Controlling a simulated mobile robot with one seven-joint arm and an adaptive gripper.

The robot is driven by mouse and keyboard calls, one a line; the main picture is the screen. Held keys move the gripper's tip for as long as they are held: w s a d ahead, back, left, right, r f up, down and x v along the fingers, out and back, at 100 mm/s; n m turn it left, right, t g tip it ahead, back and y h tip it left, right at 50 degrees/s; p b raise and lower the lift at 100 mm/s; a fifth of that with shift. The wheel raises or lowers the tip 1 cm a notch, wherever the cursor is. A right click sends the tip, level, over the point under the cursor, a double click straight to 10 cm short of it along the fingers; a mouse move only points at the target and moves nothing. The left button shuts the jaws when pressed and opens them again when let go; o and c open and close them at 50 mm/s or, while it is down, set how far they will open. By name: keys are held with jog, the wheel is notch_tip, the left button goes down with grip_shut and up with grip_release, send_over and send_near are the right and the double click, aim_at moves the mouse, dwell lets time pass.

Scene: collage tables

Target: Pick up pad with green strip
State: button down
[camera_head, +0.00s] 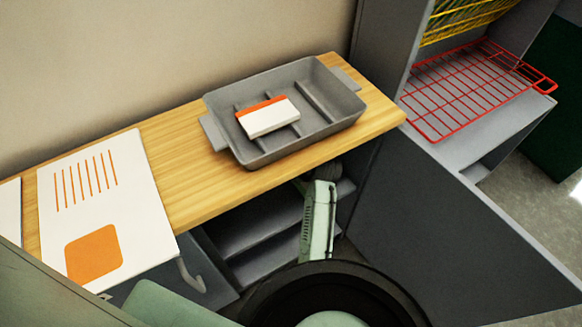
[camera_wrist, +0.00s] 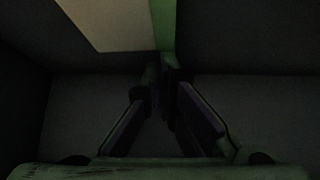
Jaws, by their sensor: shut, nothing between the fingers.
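The pad with the green strip (camera_wrist: 163,25) shows in the wrist view at the top, its pale face (camera_wrist: 110,22) to the left of the strip. It lies in a dark compartment, and its far part is cut off by the frame. My gripper (camera_wrist: 163,72) is shut and empty, its fingertips close to the near edge of the pad by the green strip. I cannot tell whether they touch it. In the head view my arm reaches into the shelves under the wooden top, and the pad and fingertips are hidden there.
A grey tray (camera_head: 325,92) on the wooden top (camera_head: 170,150) holds a white pad with an orange strip (camera_head: 268,117). A white sheet with orange marks (camera_head: 140,190) lies left. Grey shelves (camera_head: 265,229) and a dark panel (camera_head: 430,220) stand close around my arm. A red wire rack (camera_head: 465,90) is at right.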

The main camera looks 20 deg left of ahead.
aim_at(302, 189)
jog(key=s+d+p, duration=0.1)
jog(key=s+d, duration=0.1)
jog(key=s+d+p, duration=0.1)
jog(key=s+d, duration=0.1)
jog(key=d, duration=0.1)
jog(key=shift+s+d, duration=0.15)
jog(key=shift+d, duration=0.1)
